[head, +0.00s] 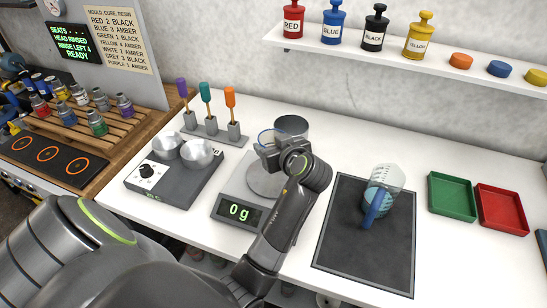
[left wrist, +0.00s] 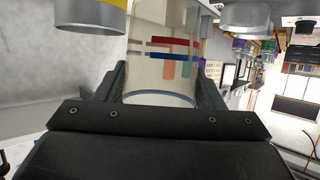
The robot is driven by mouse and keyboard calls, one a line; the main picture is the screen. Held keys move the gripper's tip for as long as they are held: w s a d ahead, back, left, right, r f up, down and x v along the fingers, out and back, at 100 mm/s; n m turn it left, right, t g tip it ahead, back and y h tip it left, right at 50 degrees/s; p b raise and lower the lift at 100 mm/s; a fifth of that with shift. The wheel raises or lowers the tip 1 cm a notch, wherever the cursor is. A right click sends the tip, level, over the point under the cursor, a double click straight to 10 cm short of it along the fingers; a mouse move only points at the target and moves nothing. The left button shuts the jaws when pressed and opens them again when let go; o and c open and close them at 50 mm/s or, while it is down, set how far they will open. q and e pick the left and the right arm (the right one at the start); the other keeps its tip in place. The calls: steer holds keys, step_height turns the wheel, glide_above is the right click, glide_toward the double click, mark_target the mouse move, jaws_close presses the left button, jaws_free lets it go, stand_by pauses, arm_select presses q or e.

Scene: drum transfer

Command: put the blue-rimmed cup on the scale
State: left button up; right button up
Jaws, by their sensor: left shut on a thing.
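My left gripper (head: 274,150) is shut on the clear blue-rimmed cup. The cup's blue rim (head: 263,135) shows just behind the gripper in the head view; the gripper hides most of its body. In the left wrist view the clear cup (left wrist: 160,80) stands between the two fingers. The scale (head: 228,196) is on the white bench, with a round grey plate, and reads 0 g. The gripper and cup appear over the back part of the plate; I cannot tell the gap below the cup. My right gripper is not in view.
A grey cylindrical container (head: 292,126) stands close behind the gripper. A two-cup device (head: 160,183) is left of the scale, with a tool stand (head: 212,132) behind. Right are a dark mat (head: 340,245) bearing a jug (head: 379,200), a green tray (head: 453,195) and a red tray (head: 502,209).

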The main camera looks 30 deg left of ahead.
arm_select(q)
step_height(320, 180, down, 4)
steer(key=shift+f+p, duration=0.1)
steer(key=shift+p, duration=0.25)
steer(key=shift+f, duration=0.2)
steer(key=shift+f, duration=0.25)
steer(key=o, duration=0.9)
steer(key=shift+r, duration=0.15)
steer(key=shift+o, duration=0.2)
